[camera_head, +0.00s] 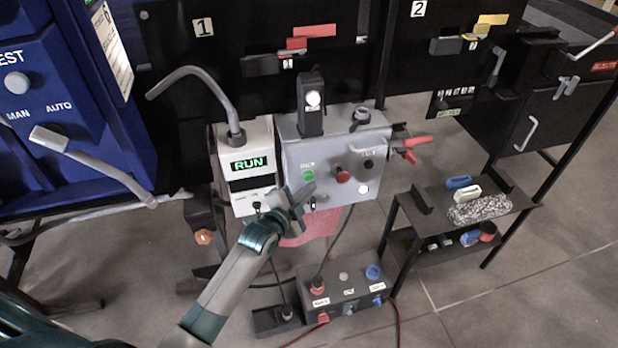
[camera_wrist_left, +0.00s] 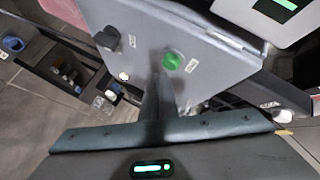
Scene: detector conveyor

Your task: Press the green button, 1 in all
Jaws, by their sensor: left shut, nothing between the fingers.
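The green button (camera_head: 308,174) sits on the front face of a grey control box (camera_head: 330,150), left of a red knob (camera_head: 342,174). It also shows in the left wrist view (camera_wrist_left: 173,61), just beyond my fingertips. My left gripper (camera_head: 304,194) comes in from the lower left and is shut and empty. Its fingertips are close below the button in the head view. In the left wrist view the closed fingers (camera_wrist_left: 159,95) point toward the button. I cannot tell whether they touch it. My right gripper is in neither view.
A white unit with a lit RUN display (camera_head: 248,165) stands left of the grey box. A black box with knobs (camera_head: 345,290) lies below on the floor. A black shelf (camera_head: 430,205) with small items stands to the right. A blue cabinet (camera_head: 50,100) fills the left.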

